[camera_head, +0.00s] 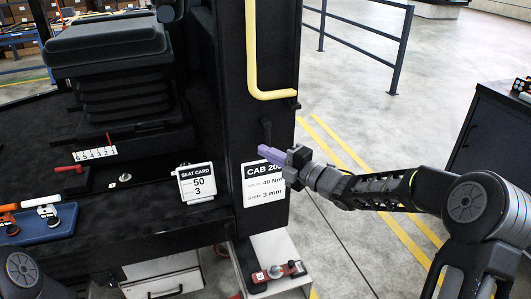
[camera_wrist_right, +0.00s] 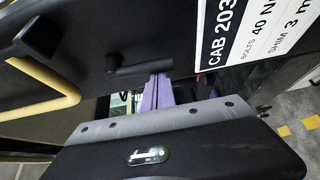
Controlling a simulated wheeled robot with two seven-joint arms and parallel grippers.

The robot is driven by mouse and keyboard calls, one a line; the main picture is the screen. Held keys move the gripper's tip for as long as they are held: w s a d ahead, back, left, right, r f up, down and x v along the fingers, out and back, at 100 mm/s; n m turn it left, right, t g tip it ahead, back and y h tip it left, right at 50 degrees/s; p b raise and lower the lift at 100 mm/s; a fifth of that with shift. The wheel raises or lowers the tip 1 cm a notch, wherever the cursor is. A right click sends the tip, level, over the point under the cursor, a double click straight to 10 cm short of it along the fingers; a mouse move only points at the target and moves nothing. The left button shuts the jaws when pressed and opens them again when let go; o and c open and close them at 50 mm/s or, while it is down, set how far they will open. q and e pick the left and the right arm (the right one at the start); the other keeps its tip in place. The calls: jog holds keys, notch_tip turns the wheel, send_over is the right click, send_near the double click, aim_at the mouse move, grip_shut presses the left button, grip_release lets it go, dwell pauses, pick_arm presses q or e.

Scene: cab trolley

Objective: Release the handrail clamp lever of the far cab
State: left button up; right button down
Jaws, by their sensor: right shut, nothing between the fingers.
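The black clamp lever (camera_head: 266,130) is on the dark cab pillar, below the yellow handrail (camera_head: 251,55) and above the CAB card (camera_head: 265,185). It hangs roughly downward. In the right wrist view the lever (camera_wrist_right: 125,64) lies just past my fingertips, and the card (camera_wrist_right: 240,35) reads CAB 203. My right gripper (camera_head: 268,154) has purple fingers, shut and empty, just below the lever's lower end in the head view. In the right wrist view the fingers (camera_wrist_right: 159,90) overlap the lever's end; I cannot tell whether they touch. My left gripper is out of view.
A black seat (camera_head: 105,45) and a SEAT CARD sign (camera_head: 196,183) are left of the pillar. A blue tray (camera_head: 45,225) holds orange and white-handled tools. A red tool (camera_head: 280,271) lies below the pillar. Open floor lies right, with a dark cabinet (camera_head: 495,130) beyond.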

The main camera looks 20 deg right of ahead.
jog(key=shift+d+n+g+b, duration=0.3)
jog(key=shift+d+n, duration=0.1)
jog(key=shift+n, duration=0.1)
dwell(0.4)
jog(key=d+r+n+h+p, duration=0.2)
jog(key=d+r+n+g+h+p, duration=0.1)
jog(key=d+r+n+h+p, duration=0.1)
jog(key=n+p, duration=0.1)
jog(key=d+r+n+g+h+p, duration=0.1)
jog(key=d+r+n+h+p, duration=0.1)
jog(key=d+n+p, duration=0.1)
jog(key=shift+w+h, duration=0.25)
jog(key=shift+h, duration=0.05)
dwell(0.7)
jog(key=shift+r, duration=0.1)
dwell(0.5)
